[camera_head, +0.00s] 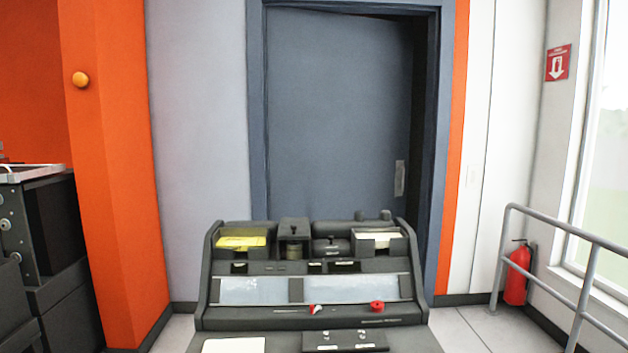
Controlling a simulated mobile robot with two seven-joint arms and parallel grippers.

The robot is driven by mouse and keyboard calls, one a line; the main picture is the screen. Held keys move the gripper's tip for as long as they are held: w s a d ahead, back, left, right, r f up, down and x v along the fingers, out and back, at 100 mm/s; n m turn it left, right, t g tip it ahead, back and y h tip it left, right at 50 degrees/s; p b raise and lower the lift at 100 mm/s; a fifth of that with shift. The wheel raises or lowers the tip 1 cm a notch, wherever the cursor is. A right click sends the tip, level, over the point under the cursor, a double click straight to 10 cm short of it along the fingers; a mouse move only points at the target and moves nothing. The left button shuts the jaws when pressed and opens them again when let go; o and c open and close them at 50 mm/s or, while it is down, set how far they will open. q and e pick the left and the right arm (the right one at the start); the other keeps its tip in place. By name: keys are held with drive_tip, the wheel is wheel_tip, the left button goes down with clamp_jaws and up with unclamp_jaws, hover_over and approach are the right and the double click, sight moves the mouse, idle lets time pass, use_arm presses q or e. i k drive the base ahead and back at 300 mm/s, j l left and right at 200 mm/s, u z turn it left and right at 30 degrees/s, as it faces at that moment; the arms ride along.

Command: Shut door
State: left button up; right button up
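The door (338,110) is a blue-grey panel in a darker blue-grey frame (256,130) straight ahead in the head view. It stands ajar: a dark gap (421,130) shows between its right edge and the right side of the frame, and its top edge slants. A light metal plate (399,178) sits near its right edge. The bottom of the door is hidden behind the console. Neither of my grippers is in view.
A dark console (311,268) stands between me and the door, with yellow cards (241,241) and white cards (376,238) on top. A metal railing (588,275) and red extinguisher (517,275) are at right. A dark cabinet (60,265) is at left. Some floor (470,325) is clear right of the console.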

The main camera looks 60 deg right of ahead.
sight(339, 92)
drive_tip(key=k+l+z, duration=0.1)
drive_tip(key=z, duration=0.35)
drive_tip(key=l+z, duration=0.3)
drive_tip(key=z, duration=0.15)
drive_tip(key=l+z, duration=0.25)
drive_tip(key=z, duration=0.2)
drive_tip(key=l+z, duration=0.25)
drive_tip(key=z, duration=0.25)
drive_tip(key=l+z, duration=0.25)
drive_tip(key=z, duration=0.2)
drive_tip(key=i+l+z, duration=0.1)
drive_tip(key=z, duration=0.35)
drive_tip(key=i+l+z, duration=0.15)
drive_tip(key=z, duration=0.3)
drive_tip(key=i+l, duration=0.25)
drive_tip(key=i, duration=0.2)
drive_tip(key=i+l+z, duration=0.1)
drive_tip(key=i+l, duration=0.15)
drive_tip(key=i, duration=0.2)
drive_tip(key=i+j+u, duration=0.15)
drive_tip(key=i+u, duration=0.95)
drive_tip(key=i, duration=0.5)
drive_tip(key=i+l+u, duration=0.15)
drive_tip(key=i, duration=0.5)
drive_tip(key=i+l+u, duration=0.15)
drive_tip(key=i+u, duration=0.35)
drive_tip(key=i, duration=0.8)
